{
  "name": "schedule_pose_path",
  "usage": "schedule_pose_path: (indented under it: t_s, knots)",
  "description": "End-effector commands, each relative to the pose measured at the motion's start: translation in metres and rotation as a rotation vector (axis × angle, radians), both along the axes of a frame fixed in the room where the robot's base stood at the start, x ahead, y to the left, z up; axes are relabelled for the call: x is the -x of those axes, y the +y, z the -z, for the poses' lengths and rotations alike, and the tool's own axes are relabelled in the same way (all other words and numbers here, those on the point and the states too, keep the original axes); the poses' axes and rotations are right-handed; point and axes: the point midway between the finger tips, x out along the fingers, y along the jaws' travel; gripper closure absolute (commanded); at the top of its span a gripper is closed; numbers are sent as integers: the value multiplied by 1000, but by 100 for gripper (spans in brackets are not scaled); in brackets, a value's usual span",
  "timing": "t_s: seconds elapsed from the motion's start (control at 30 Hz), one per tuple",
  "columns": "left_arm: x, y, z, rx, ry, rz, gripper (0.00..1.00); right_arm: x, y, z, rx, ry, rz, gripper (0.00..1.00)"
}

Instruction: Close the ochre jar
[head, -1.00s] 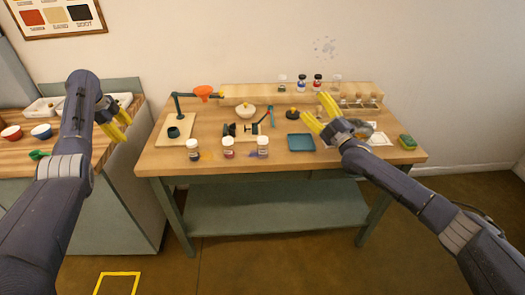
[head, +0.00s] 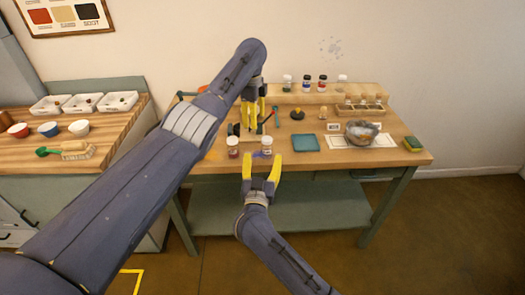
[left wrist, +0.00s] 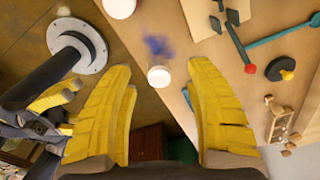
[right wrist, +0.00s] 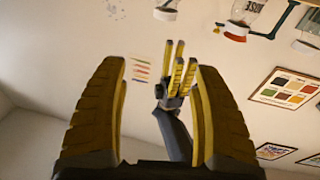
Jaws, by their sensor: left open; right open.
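Two small glass jars with white tops stand along the table's front edge, a red one (head: 233,146) and one (head: 266,146) by a blue-violet smear. An ochre smear (head: 213,155) lies left of them; the ochre jar is not visible, and my left arm covers the area beside that smear. My left gripper (head: 249,116) is open and empty, pointing down over the middle of the table. In the left wrist view the blue-smear jar's white top (left wrist: 159,76) appears between the fingers, apart from them. My right gripper (head: 262,165) is open and empty in front of the table edge.
A blue tray (head: 305,143), a dark round item with a yellow knob (head: 297,114), and a bowl (head: 362,132) on a white sheet stand to the right. A back shelf (head: 352,90) bears several small jars. A green-yellow sponge (head: 412,144) sits at the right corner.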

Motion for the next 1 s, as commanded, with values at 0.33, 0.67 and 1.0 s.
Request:
schedule_pose_path:
  t_s: [0.33,0.67,1.0]
  knots:
    - [17,-55,-5,-33,11,47,46,23,3,32,-50,147,40,33]
    - [18,-56,-5,-34,11,48,46,24,3,33,-50,152,42,33]
    - [18,-56,-4,-33,11,48,46,4,1,33,-47,149,42,33]
